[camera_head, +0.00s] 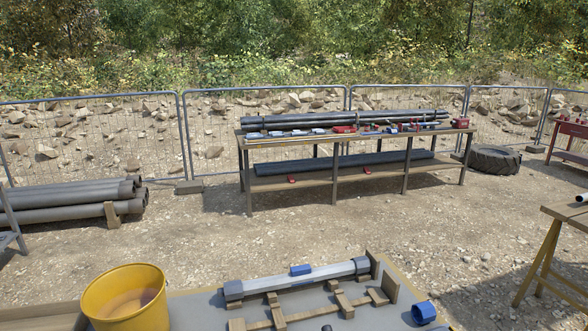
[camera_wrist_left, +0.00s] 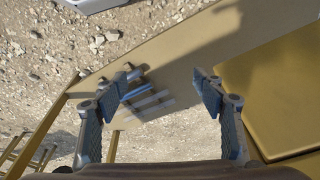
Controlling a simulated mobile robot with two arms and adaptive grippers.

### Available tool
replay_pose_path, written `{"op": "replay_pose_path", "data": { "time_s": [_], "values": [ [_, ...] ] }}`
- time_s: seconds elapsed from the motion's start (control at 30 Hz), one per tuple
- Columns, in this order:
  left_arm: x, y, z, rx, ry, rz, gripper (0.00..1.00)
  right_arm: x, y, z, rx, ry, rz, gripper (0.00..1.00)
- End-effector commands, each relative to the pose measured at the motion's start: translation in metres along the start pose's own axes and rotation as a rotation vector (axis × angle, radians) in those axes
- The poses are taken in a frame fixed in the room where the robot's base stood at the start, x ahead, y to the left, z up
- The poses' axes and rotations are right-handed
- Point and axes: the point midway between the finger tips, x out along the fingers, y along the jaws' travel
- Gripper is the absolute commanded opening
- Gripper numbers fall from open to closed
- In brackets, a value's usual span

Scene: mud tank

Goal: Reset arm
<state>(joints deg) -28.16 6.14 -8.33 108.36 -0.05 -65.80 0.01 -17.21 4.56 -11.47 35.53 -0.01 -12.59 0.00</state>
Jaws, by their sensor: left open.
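My left gripper (camera_wrist_left: 170,88) shows in the left wrist view, with its two fingers spread wide apart and nothing held between them. Below it is a tan tabletop (camera_wrist_left: 190,50) with a small metallic blue-grey part (camera_wrist_left: 138,87) and a pale slatted piece (camera_wrist_left: 150,104) seen past the left finger. I cannot tell whether the finger touches the part. Neither gripper shows in the head view.
In the head view, a yellow bucket (camera_head: 125,299) and a grey pipe on wooden supports (camera_head: 297,278) are on the near table, with a blue ring (camera_head: 423,312) at right. A workbench (camera_head: 335,183) with pipes and tools stands beyond, before a wire fence (camera_head: 130,140). Gravel lies clear between.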

Motion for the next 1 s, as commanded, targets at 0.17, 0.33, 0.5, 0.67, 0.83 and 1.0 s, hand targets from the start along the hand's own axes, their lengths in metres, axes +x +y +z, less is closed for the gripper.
{"op": "replay_pose_path", "data": {
  "time_s": [0.17, 0.33, 0.5, 0.67, 0.83, 1.0],
  "values": [
    [0.084, 0.004, 0.048, 0.007, -0.045, 0.005, 0.63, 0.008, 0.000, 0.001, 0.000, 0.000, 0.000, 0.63],
    [0.146, 0.008, 0.104, 0.014, -0.077, 0.010, 0.63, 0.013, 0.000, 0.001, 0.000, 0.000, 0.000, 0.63],
    [0.191, 0.010, 0.169, 0.022, -0.111, 0.013, 0.63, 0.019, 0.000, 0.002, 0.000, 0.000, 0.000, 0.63],
    [0.213, 0.010, 0.223, 0.029, -0.134, 0.015, 0.63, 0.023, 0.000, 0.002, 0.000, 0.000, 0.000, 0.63],
    [0.221, 0.010, 0.256, 0.033, -0.147, 0.016, 0.63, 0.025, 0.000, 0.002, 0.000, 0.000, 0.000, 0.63],
    [0.222, 0.010, 0.264, 0.034, -0.149, 0.016, 0.63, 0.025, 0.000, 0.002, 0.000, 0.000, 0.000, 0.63]
  ]
}}
